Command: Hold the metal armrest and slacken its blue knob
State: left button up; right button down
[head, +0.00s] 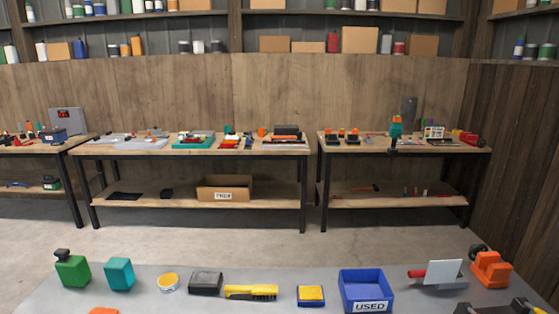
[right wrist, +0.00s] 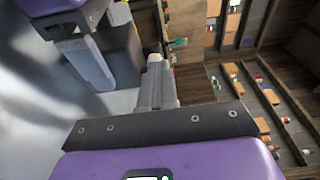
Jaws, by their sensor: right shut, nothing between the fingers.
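I cannot make out the metal armrest or its blue knob in either view. A blurred, shiny grey surface fills the left of the right wrist view; I cannot tell what it is. My right gripper (right wrist: 156,75) shows in the right wrist view, its grey fingers shut together with nothing between them. A second purple gripper with a grey finger, which looks like my left gripper (right wrist: 92,68), is at the upper left of that view. Its opening is hidden. Neither gripper shows clearly in the head view.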

jog(key=shift+s+d+f, duration=0.1)
jog(key=shift+d+f, duration=0.1)
jog(key=shift+f, duration=0.1)
jog(key=shift+d+f, duration=0.1)
jog(key=shift+f, duration=0.85)
dwell(0.4)
jog(key=shift+a+f, duration=0.15)
jog(key=shift+a, duration=0.15)
jog(key=shift+s, duration=3)
